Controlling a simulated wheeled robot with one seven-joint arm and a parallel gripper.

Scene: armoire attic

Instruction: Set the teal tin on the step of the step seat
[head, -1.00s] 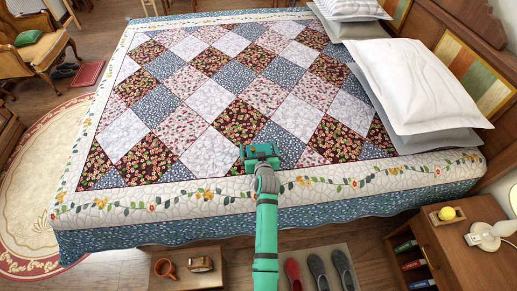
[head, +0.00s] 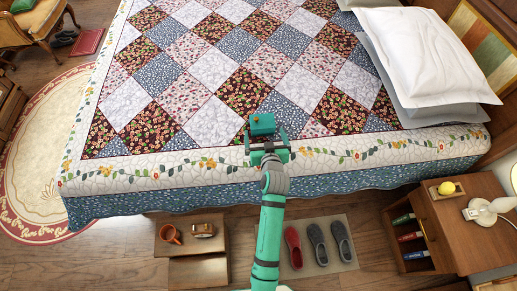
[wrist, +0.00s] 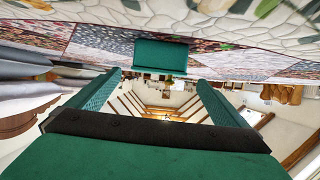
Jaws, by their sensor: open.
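The teal tin (head: 262,124) is a small box resting on the patchwork quilt near the bed's front border. It also shows in the wrist view (wrist: 160,55), just beyond my fingertips. My gripper (head: 266,140) is open and empty on the near side of the tin, with its two fingers spread apart. A small gap shows between the fingers and the tin. The step seat (head: 170,232) is the wooden piece on the floor in front of the bed, left of my arm. Its lower front step (head: 198,271) looks bare.
An orange-brown mug (head: 170,234) and a small brown object (head: 203,230) stand on the step seat's upper part. Shoes on a mat (head: 318,247) lie right of my arm. A nightstand (head: 470,230) stands at right. Pillows (head: 425,65) lie at the bed's head.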

